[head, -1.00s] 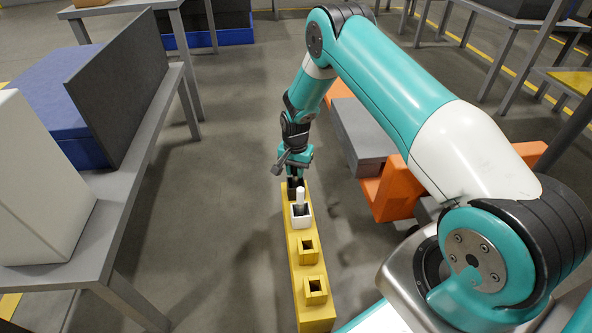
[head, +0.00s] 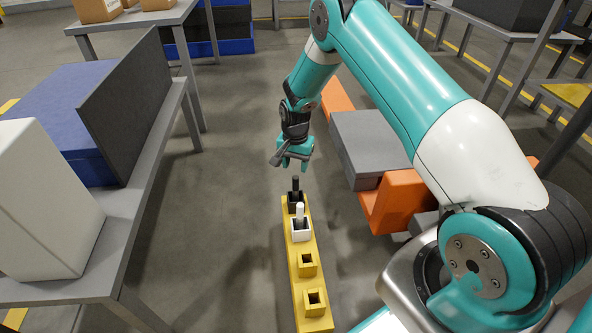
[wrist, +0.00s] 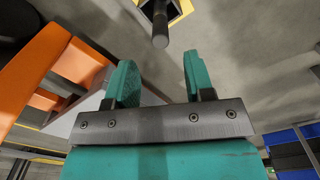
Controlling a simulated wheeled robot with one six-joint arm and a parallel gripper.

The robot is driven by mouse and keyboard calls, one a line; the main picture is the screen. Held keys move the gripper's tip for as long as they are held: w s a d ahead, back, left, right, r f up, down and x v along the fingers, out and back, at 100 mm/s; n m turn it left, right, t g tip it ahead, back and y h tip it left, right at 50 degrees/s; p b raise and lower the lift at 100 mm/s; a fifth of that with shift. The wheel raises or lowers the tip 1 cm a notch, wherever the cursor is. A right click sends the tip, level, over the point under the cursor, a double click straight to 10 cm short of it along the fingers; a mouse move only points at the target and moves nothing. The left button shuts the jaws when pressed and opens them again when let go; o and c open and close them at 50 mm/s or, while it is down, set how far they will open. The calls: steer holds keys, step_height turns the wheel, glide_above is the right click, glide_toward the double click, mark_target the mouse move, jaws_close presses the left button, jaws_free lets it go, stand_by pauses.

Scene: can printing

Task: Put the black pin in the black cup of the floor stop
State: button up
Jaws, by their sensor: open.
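The yellow floor stop (head: 300,283) is a long bar on the floor with a row of square cups. The black cup (head: 295,203) is at its far end, and the black pin (head: 296,184) stands upright in it. In the wrist view the black pin (wrist: 160,30) shows beyond the fingers, apart from them. The white cup (head: 301,235) is beside it, with a white pin (head: 300,213) standing in it. My gripper (head: 291,166) is open and empty just above the black pin; its two teal fingers (wrist: 156,75) show apart in the wrist view.
Two yellow cups (head: 307,263) nearer me are empty. A grey table (head: 110,245) with a white box and blue box stands left. A grey block (head: 368,145) and orange parts (head: 390,203) lie right. Floor left of the stop is clear.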

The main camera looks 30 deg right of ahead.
step_height(320, 180, up, 2)
steer(key=shift+r+p, duration=0.2)
steer(key=shift+p, duration=0.1)
steer(key=s+a+r+n+y, duration=0.1)
steer(key=s+a+r+n, duration=0.25)
steer(key=r, duration=0.35)
steer(key=s+a+r+n, duration=0.25)
steer(key=a+r, duration=0.25)
steer(key=r, duration=0.3)
steer(key=s+a+r+n+y, duration=0.1)
steer(key=s+a+r+n, duration=0.1)
steer(key=s+a+r, duration=0.4)
steer(key=s+a+r+n, duration=0.1)
steer(key=s+r+n, duration=0.2)
steer(key=s, duration=0.4)
steer(key=s+a+r+n+y, duration=0.1)
steer(key=s+a+r+n, duration=0.1)
steer(key=s, duration=0.5)
steer(key=s+a+r+n+y, duration=0.1)
steer(key=s+r+n, duration=0.3)
steer(key=s, duration=0.3)
steer(key=shift+s+a+r, duration=0.25)
steer(key=shift+a+r, duration=0.05)
steer(key=shift+r, duration=0.35)
step_height(320, 180, up, 39)
steer(key=p, duration=3.9)
